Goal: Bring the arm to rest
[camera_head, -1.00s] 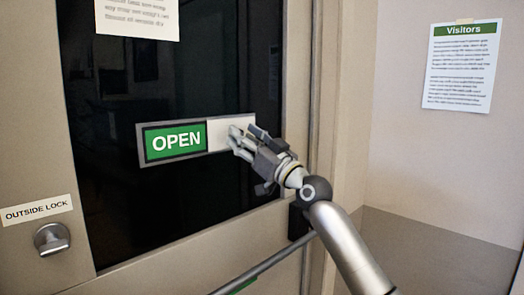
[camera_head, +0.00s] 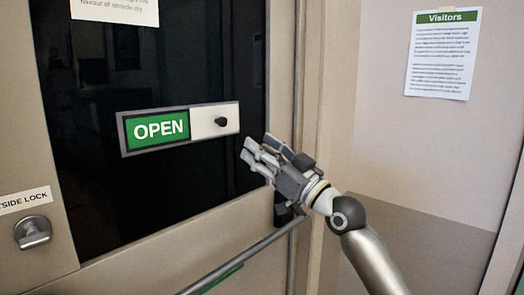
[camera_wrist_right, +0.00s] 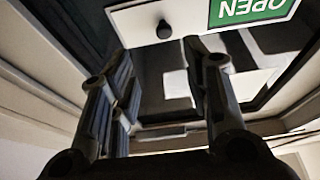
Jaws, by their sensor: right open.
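My right gripper (camera_head: 256,158) is open and empty in the head view. It is below and to the right of the sliding sign (camera_head: 235,112), apart from it. The sign shows a green OPEN panel (camera_head: 158,129) on the left. On its right is a white slider with a black knob (camera_head: 221,121). In the right wrist view the two fingers (camera_wrist_right: 155,75) stand apart with nothing between them. The knob (camera_wrist_right: 164,30) and the upside-down OPEN panel (camera_wrist_right: 250,10) show beyond them. My left gripper is not in view.
A push bar (camera_head: 245,256) runs across the door below my right gripper. A lock knob (camera_head: 33,232) is at the lower left. A Visitors notice (camera_head: 441,55) hangs on the right wall. The space before that wall is free.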

